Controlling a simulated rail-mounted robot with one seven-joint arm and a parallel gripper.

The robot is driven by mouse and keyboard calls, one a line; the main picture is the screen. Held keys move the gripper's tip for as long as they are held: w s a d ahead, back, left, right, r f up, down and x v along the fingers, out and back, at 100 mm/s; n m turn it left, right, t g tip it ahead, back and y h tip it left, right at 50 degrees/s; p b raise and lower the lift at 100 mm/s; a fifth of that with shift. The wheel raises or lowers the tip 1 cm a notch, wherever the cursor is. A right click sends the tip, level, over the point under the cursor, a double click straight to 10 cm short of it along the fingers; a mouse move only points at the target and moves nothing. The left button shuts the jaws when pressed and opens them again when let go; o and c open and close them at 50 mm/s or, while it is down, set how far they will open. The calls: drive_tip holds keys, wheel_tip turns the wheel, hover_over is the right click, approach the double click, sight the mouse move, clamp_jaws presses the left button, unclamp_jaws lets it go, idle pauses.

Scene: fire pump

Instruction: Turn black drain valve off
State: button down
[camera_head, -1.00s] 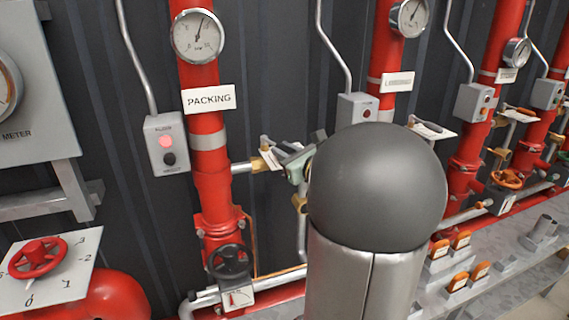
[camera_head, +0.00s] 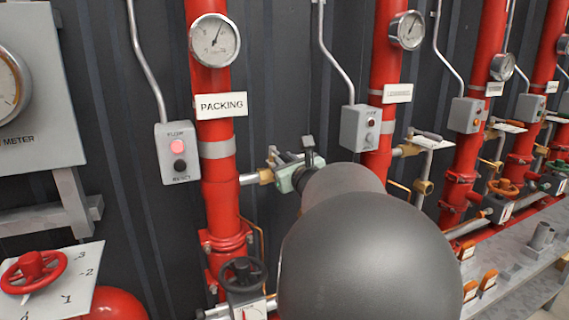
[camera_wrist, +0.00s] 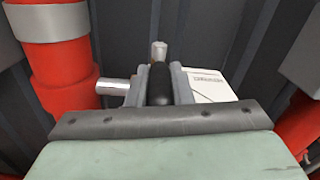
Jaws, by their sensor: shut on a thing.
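In the wrist view, a black valve handle (camera_wrist: 159,84) stands between the two grey fingers of my gripper (camera_wrist: 159,88). The fingers are shut on it. A silver pipe stub (camera_wrist: 113,86) lies left of the fingers and another pipe end (camera_wrist: 159,50) shows just beyond the handle. A white tag (camera_wrist: 205,84) lies right of the fingers. In the head view, my gripper (camera_head: 284,162) is at the brass fitting (camera_head: 267,175) on the side pipe of the red PACKING riser (camera_head: 220,200). My arm hides the lower part of this valve, and the handle's angle is unclear.
A black handwheel (camera_head: 242,275) sits low on the PACKING riser. A grey button box (camera_head: 178,152) is left of it. A similar riser with its own side valve (camera_head: 408,150) stands to the right. A red handwheel (camera_head: 34,270) is at lower left.

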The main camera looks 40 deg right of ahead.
drive_tip(key=c, duration=1.3)
unclamp_jaws()
drive_tip(key=v, duration=1.2)
drive_tip(key=shift+b, duration=0.45)
drive_tip(key=shift+a, duration=0.1)
